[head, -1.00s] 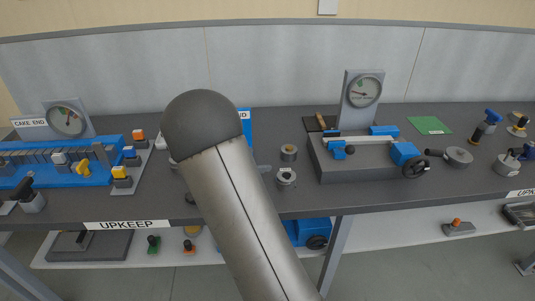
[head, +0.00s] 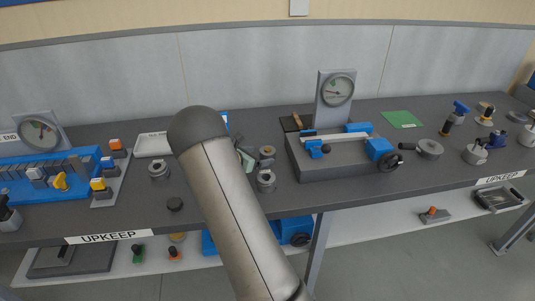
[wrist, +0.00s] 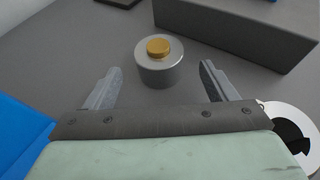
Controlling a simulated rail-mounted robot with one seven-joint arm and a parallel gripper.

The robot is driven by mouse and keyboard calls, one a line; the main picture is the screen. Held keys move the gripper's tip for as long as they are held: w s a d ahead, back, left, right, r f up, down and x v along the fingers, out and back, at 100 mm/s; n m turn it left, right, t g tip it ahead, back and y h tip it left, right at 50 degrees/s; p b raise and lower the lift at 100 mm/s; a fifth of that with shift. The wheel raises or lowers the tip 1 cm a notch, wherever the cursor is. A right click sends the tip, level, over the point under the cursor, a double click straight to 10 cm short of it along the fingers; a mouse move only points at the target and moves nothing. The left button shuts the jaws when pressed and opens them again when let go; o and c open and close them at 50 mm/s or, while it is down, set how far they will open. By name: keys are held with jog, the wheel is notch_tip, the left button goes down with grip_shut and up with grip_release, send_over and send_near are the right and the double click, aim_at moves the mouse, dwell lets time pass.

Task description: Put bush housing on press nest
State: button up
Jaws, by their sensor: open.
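A short grey cylinder with a brass-coloured top (wrist: 159,62), which looks like the bush housing, stands upright on the bench. It also shows in the head view (head: 267,152). My gripper (wrist: 160,84) is open and empty. Its two fingers point towards the housing, which sits centred ahead between them in the wrist view. In the head view my gripper (head: 250,155) is just left of the housing, partly hidden by my arm. I cannot pick out the press nest for certain; a blue part (wrist: 18,130) at the wrist view's left edge may belong to the press.
A grey holed cylinder (head: 266,181) stands close in front of the housing. A dark block with a blue vice (head: 340,157) and dial gauge (head: 335,90) is at right. Left of my arm are a white tray (head: 153,145), a ringed part (head: 158,170) and a dark puck (head: 175,204).

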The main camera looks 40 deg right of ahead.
aim_at(264, 152)
jog(key=x, duration=0.2)
jog(key=p+x, duration=0.1)
jog(key=x, duration=0.1)
jog(key=shift+w+d+r, duration=0.1)
jog(key=shift+d+r, duration=0.05)
jog(key=shift+d, duration=0.1)
jog(key=c, duration=1.2)
jog(key=shift+r, duration=0.2)
jog(key=c, duration=0.5)
